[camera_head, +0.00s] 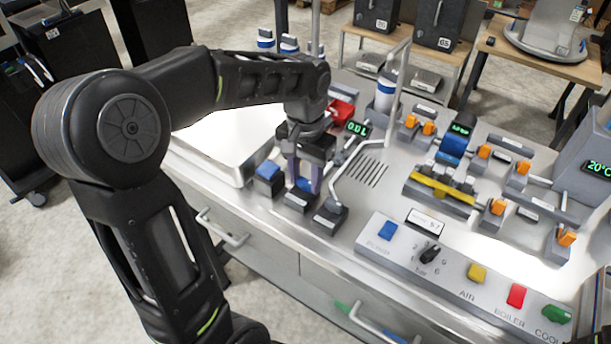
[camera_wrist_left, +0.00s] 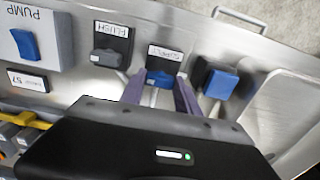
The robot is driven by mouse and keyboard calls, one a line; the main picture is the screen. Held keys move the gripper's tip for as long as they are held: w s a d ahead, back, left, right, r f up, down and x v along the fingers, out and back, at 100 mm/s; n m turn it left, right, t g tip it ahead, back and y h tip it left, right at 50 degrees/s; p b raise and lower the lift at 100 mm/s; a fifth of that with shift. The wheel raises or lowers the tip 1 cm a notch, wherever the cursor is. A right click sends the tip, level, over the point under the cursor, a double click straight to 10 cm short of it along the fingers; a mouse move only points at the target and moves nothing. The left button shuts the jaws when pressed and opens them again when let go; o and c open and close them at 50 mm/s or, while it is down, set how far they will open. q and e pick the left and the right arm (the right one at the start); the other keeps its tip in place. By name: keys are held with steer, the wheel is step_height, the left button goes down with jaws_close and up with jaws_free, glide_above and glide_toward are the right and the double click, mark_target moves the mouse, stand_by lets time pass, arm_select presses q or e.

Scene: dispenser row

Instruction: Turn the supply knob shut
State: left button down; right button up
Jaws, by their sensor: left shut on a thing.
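The supply knob (camera_wrist_left: 160,79) is a blue knob on a dark base, with its SUPPLY label just behind it in the left wrist view. My left gripper (camera_wrist_left: 160,90) points down over it, with one purple-grey finger on each side, shut on the knob. In the head view, my left gripper (camera_head: 304,178) stands on the steel counter and a bit of the blue supply knob (camera_head: 304,184) shows between the fingers. The fingers partly hide the knob, so its exact angle is hard to tell. My right gripper is not in view.
Close on either side are the FLUSH knob (camera_wrist_left: 106,57) and another blue knob (camera_wrist_left: 221,83). A bent metal pipe (camera_head: 350,165) rises beside the gripper. A panel with a blue PUMP button (camera_head: 387,229) lies to the right; a steel tray (camera_head: 222,150) lies to the left.

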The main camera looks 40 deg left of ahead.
mark_target(305, 180)
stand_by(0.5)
arm_select(q)
steer(key=c, duration=0.9)
jaws_free()
steer(key=shift+r, duration=0.1)
step_height(305, 180, up, 8)
steer(key=shift+f, duration=0.2)
